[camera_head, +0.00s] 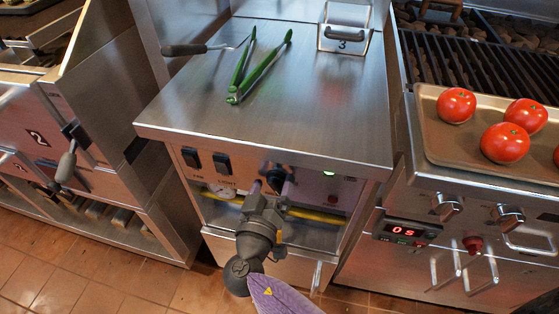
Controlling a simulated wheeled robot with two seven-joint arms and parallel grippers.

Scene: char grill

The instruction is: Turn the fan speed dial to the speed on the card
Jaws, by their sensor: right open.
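The dark round dial (281,178) is on the front panel of the steel counter unit, right of two black switches. Its pointer and any speed marks are too small or hidden to read. A steel plate with a handle and a black "3" (343,42) is at the back right of the counter top; I cannot tell whether it is the card. My right gripper (267,190) is open, reaching up from below just in front of the dial. Its fingers partly cover the panel around the dial, and I cannot tell whether they touch it. My left gripper is not in view.
Green tongs (259,68) and a black-handled tool (186,49) lie on the counter top (200,105). Two black switches (222,163) and a green light (329,173) flank the dial. A tray (435,148) of tomatoes (505,143) and a red display (403,230) are at right.

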